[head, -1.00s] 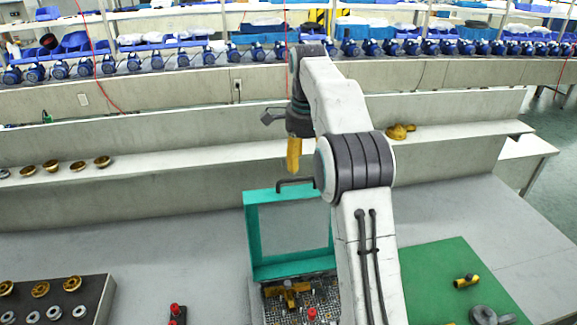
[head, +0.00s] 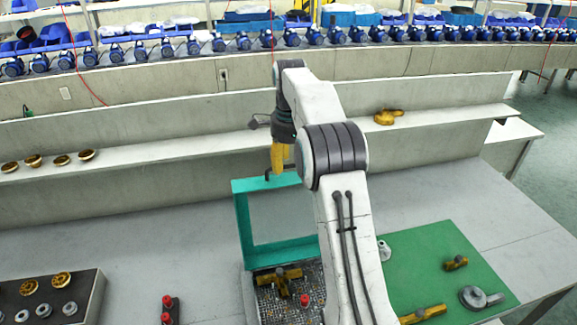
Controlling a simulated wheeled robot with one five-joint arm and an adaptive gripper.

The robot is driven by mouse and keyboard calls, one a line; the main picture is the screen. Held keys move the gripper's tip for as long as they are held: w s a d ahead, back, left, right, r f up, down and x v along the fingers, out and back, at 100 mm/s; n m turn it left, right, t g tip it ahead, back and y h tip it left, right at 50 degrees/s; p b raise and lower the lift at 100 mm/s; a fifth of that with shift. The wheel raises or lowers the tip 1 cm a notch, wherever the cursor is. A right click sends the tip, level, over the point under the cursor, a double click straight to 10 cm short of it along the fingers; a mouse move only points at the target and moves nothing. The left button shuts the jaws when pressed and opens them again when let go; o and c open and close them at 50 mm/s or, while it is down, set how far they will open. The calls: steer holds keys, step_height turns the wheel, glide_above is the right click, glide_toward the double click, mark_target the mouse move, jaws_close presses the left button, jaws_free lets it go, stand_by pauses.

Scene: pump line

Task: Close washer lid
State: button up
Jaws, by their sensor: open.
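The washer lid (head: 242,224) is a teal frame with a clear pane, standing raised at the back of the washer in the head view. A dark handle (head: 267,174) shows at its top edge. The washer basket (head: 266,305) below is open, with a yellow-brass part (head: 279,278) and a red-topped part (head: 304,300) in it. My gripper (head: 281,170) points down at the lid's top edge, by the handle, with yellow fingers. It is open. Whether it touches the lid I cannot tell. My arm hides the right side of the lid and washer.
A green mat (head: 452,240) with brass and grey parts lies to the right. A dark tray (head: 92,291) with rings stands at the left, and a red-topped block (head: 168,308) between. A shelf (head: 160,152) behind bears brass parts.

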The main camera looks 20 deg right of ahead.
steer(key=shift+f, duration=0.3)
steer(key=shift+c, duration=0.3)
jaws_close()
steer(key=shift+s+f, duration=0.1)
steer(key=shift+f, duration=0.05)
stand_by(0.3)
